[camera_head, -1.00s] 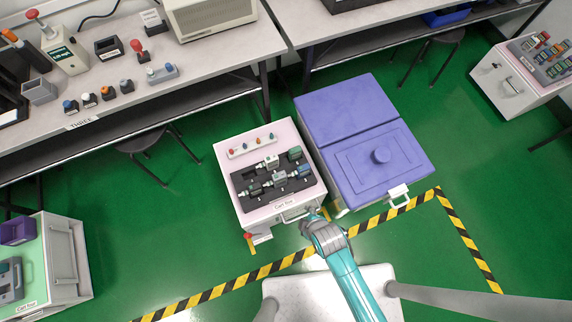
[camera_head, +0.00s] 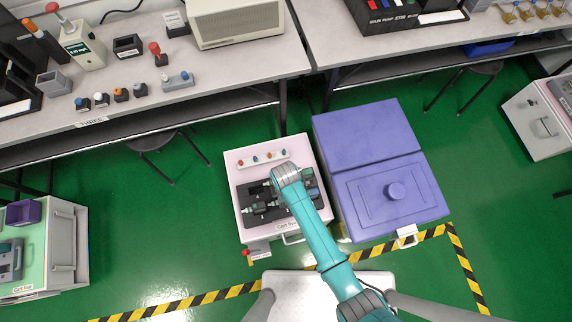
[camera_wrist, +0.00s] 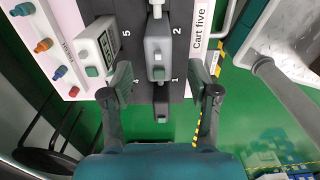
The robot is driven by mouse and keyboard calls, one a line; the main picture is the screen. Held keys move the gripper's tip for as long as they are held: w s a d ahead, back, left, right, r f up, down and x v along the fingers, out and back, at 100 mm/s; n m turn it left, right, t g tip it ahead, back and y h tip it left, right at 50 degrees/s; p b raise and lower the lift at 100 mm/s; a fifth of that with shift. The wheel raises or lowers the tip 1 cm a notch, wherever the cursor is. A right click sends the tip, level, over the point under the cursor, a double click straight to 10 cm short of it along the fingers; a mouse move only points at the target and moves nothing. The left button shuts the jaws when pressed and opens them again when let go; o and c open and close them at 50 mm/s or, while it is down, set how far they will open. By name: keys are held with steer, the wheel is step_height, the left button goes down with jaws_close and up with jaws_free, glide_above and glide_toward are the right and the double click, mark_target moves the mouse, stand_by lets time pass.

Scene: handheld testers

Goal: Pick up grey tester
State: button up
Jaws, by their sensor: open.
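A grey tester (camera_wrist: 158,45) with a green button lies in the black tray (camera_wrist: 178,12) beside the number 2. A darker tester (camera_wrist: 162,105) lies beside the number 1, below it in the wrist view. My gripper (camera_wrist: 164,88) is open, with one finger on each side of this row. The fingertips appear level with the gap between these two testers; neither is gripped. In the head view my arm's end is over the tray and hides part of it and some testers. The height of the fingertips above the tray is unclear.
Another tester with a screen (camera_wrist: 97,45) lies close to the left finger. A strip of coloured knobs (camera_head: 264,158) is at the back of the pink cart top (camera_head: 236,160). A purple bin (camera_head: 375,170) stands close on the right. A workbench (camera_head: 200,72) is behind.

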steer(key=shift+w+f, duration=0.1)
steer(key=shift+f, duration=3.25)
steer(key=c, duration=1.1)
jaws_close()
steer(key=shift+r, duration=0.15)
